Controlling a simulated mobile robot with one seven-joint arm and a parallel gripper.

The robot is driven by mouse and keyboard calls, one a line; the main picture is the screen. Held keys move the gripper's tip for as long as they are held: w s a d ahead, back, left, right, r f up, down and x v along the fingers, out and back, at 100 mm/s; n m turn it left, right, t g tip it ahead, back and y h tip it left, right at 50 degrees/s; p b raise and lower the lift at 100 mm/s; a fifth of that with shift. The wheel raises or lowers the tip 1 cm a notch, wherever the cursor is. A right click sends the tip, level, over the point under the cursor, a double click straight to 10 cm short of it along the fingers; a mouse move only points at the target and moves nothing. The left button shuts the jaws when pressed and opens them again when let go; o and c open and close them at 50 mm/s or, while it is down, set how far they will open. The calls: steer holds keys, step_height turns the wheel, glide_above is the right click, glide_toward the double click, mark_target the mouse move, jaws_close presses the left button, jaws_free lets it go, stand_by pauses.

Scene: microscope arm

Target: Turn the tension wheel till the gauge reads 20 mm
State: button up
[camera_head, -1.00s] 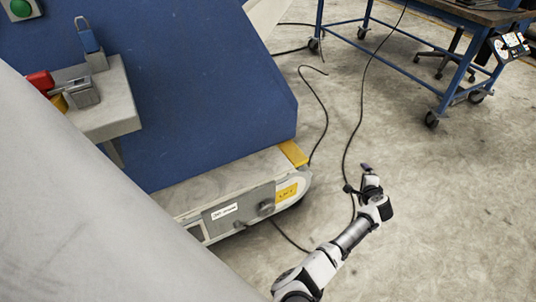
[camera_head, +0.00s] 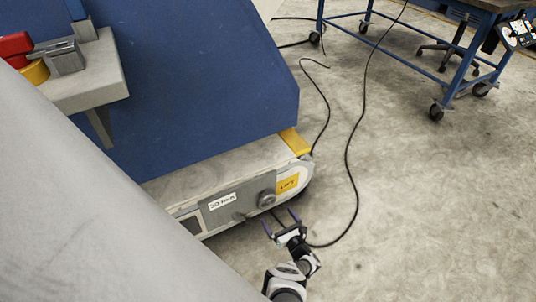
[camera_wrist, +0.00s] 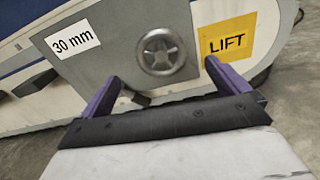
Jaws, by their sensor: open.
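The tension wheel (camera_wrist: 161,51) is a round metal handwheel with spokes, set on a grey plate on the side of the low conveyor. It shows small in the head view (camera_head: 267,198). A white label reading "30 mm" (camera_wrist: 73,39) is left of the wheel, and also shows in the head view (camera_head: 222,201). My gripper (camera_wrist: 162,73) has purple fingers, spread open and empty. The fingertips lie below the wheel, one to each lower side in the wrist view, and do not appear to hold it. In the head view my gripper (camera_head: 280,218) is in front of the conveyor's end.
A yellow "LIFT" label (camera_wrist: 227,39) is right of the wheel. A blue panel (camera_head: 200,90) rises behind the conveyor. A black cable (camera_head: 350,170) lies on the floor at right. A blue-framed bench (camera_head: 400,40) stands farther back.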

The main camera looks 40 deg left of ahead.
mark_target(268, 202)
steer(key=b+x, duration=0.2)
steer(key=x, duration=0.2)
steer(key=b+x, duration=0.2)
steer(key=x, duration=0.1)
steer(key=shift+w+a+f, duration=0.2)
steer(key=shift+a, duration=0.2)
steer(key=shift+w+a+r+b, duration=0.2)
steer(key=shift+a+b, duration=0.1)
steer(key=shift+a, duration=0.2)
steer(key=shift+c, duration=0.4)
steer(key=c, duration=0.9)
steer(key=shift+o, duration=0.2)
steer(key=shift+m, duration=0.4)
